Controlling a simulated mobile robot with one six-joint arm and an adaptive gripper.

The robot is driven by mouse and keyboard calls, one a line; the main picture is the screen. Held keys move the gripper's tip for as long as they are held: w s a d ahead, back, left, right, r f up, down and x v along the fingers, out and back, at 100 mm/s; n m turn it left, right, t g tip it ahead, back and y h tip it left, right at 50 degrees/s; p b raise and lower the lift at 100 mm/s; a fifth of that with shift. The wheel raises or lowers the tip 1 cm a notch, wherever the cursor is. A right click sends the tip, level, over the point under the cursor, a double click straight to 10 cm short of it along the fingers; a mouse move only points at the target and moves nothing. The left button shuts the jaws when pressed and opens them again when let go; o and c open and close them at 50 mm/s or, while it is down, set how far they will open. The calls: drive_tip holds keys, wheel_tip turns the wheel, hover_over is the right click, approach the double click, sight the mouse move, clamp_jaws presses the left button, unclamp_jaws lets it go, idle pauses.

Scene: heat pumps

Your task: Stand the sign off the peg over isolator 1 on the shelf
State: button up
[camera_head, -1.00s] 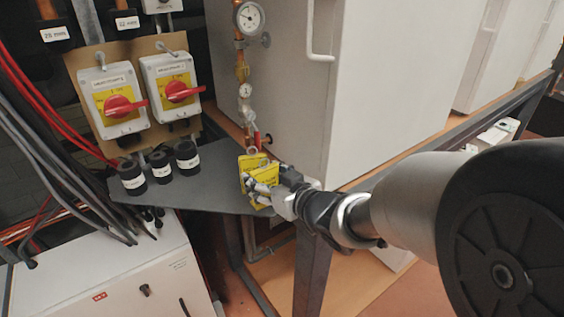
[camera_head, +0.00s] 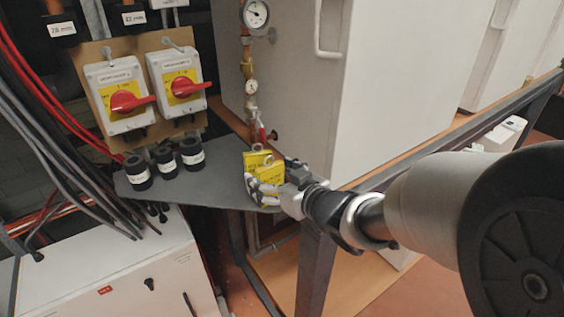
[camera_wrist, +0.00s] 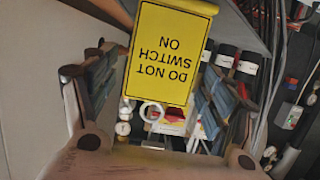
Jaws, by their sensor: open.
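A yellow sign (camera_head: 267,173) with a ring at its top is at the shelf's right end, between the fingers of my gripper (camera_head: 263,190). In the wrist view the sign (camera_wrist: 168,50) reads DO NOT SWITCH ON, upside down. My gripper (camera_wrist: 155,115) is open, with a finger on each side of the sign. The dark grey shelf (camera_head: 215,180) lies below. Two isolators with red handles, left (camera_head: 120,97) and right (camera_head: 180,84), have bare pegs above; I cannot read their numbers. The sign's lower edge is partly hidden by my fingers.
Several black cylinders with white labels (camera_head: 165,164) stand on the shelf's left part. A copper pipe with gauges (camera_head: 250,87) rises behind the signs. A large white cabinet (camera_head: 290,90) stands close on the right. Bare shelf lies between cylinders and signs.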

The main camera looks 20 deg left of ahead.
drive_tip(key=p+v, duration=0.2)
drive_tip(key=v, duration=0.9)
drive_tip(key=s+d+r+m+t+h, duration=0.1)
drive_tip(key=d+m+h, duration=0.35)
drive_tip(key=d, duration=0.65)
drive_tip(key=s+d+m+h, duration=0.25)
drive_tip(key=d+h, duration=0.35)
drive_tip(key=d, duration=0.4)
drive_tip(key=s+d+f+m+g, duration=0.1)
drive_tip(key=s+g, duration=0.2)
drive_tip(key=s, duration=0.5)
drive_tip(key=s+d+f+m+g, duration=0.1)
drive_tip(key=s+m+g, duration=0.1)
drive_tip(key=s, duration=0.6)
drive_tip(key=shift+s+f+g, duration=0.25)
drive_tip(key=shift+f+g, duration=0.15)
drive_tip(key=shift+g, duration=0.1)
drive_tip(key=shift+h, duration=0.25)
